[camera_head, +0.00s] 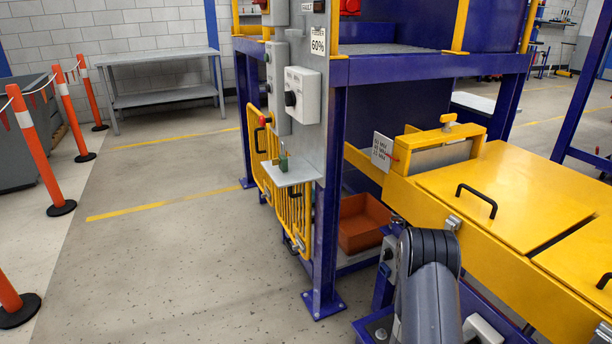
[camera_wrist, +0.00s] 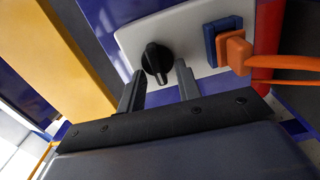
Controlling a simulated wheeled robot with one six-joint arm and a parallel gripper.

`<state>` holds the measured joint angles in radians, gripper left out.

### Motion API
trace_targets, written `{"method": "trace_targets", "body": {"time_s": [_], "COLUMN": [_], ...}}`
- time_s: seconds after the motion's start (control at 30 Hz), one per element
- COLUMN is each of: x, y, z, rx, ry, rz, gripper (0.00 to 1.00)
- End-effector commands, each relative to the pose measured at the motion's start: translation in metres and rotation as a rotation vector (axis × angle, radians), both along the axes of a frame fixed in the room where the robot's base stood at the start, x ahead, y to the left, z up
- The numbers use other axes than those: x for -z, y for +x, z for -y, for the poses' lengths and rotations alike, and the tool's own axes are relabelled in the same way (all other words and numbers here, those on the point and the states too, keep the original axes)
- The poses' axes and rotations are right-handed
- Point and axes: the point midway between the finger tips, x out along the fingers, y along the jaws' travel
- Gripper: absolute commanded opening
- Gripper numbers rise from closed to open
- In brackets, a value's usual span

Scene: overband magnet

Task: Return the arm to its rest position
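In the wrist view my gripper (camera_wrist: 160,76) is open, its two dark fingers spread apart with nothing held between them. A black rotary knob (camera_wrist: 156,60) on a white plate (camera_wrist: 190,27) shows just beyond and between the fingertips. I cannot tell whether a finger touches it. In the head view my grey arm (camera_head: 430,300) reaches forward from the bottom edge, beside the yellow conveyor cover. My gripper cannot be made out in the head view, where the arm's dark joint blocks the line of sight.
A blue and orange plug (camera_wrist: 230,45) with orange cables sits right of the knob. The yellow cover (camera_head: 505,195) with black handles lies right of my arm. A blue frame post (camera_head: 328,200) and orange bin (camera_head: 362,222) stand ahead. Floor at left is clear up to orange posts (camera_head: 35,150).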

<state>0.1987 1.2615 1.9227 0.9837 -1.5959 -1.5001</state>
Motion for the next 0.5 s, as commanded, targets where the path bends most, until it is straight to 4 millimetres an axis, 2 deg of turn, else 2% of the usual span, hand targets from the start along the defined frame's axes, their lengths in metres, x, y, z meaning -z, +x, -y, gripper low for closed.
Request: {"method": "trace_targets", "body": {"time_s": [0.5], "x": [-0.0034], "y": [-0.0014], "z": [-0.0021], "rx": [-0.003], "ry": [0.169], "rz": [0.408], "gripper": [0.33]}}
